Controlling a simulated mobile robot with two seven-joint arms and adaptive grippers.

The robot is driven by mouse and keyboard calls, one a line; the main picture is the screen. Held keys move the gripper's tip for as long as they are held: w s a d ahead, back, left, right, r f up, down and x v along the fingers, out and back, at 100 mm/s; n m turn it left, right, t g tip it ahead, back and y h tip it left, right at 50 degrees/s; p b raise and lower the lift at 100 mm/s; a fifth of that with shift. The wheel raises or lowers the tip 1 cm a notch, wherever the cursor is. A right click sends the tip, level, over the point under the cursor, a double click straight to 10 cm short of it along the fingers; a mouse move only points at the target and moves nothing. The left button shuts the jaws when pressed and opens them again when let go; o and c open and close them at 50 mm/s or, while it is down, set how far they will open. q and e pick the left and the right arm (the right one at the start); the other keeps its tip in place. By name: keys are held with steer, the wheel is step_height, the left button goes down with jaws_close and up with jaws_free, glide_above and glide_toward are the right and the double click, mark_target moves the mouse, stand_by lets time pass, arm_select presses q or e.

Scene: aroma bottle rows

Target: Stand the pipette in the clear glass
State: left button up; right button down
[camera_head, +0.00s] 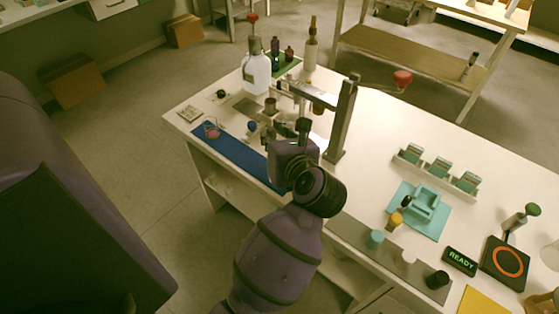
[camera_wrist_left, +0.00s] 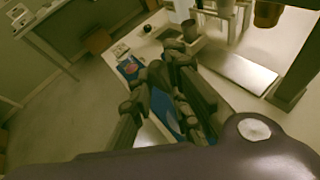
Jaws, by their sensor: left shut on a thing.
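The clear glass (camera_head: 211,131), with a reddish tint in it, stands on the left end of the blue mat (camera_head: 234,150). It also shows small in the left wrist view (camera_wrist_left: 131,68), beyond the fingers. My left gripper (camera_head: 279,134) is over the table near the right end of the mat, to the right of the glass and apart from it. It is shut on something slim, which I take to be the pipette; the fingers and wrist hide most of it. In the left wrist view my left gripper (camera_wrist_left: 160,88) points toward the mat. My right gripper is not in view.
A metal press with a red-knobbed lever (camera_head: 343,118) stands just right of my left gripper. A small blue ball-like thing (camera_head: 251,127) is between glass and gripper. Right are a teal holder (camera_head: 426,203) and jars.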

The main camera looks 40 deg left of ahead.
arm_select(q)
step_height(320, 180, down, 2)
steer(key=shift+f+b, duration=0.25)
steer(key=shift+b, duration=0.35)
steer(key=o, duration=0.7)
steer(key=shift+d, duration=0.1)
steer(key=v, duration=0.7)
steer(key=shift+s+d, duration=0.1)
steer(key=shift+s, duration=0.05)
steer(key=shift+r, duration=0.1)
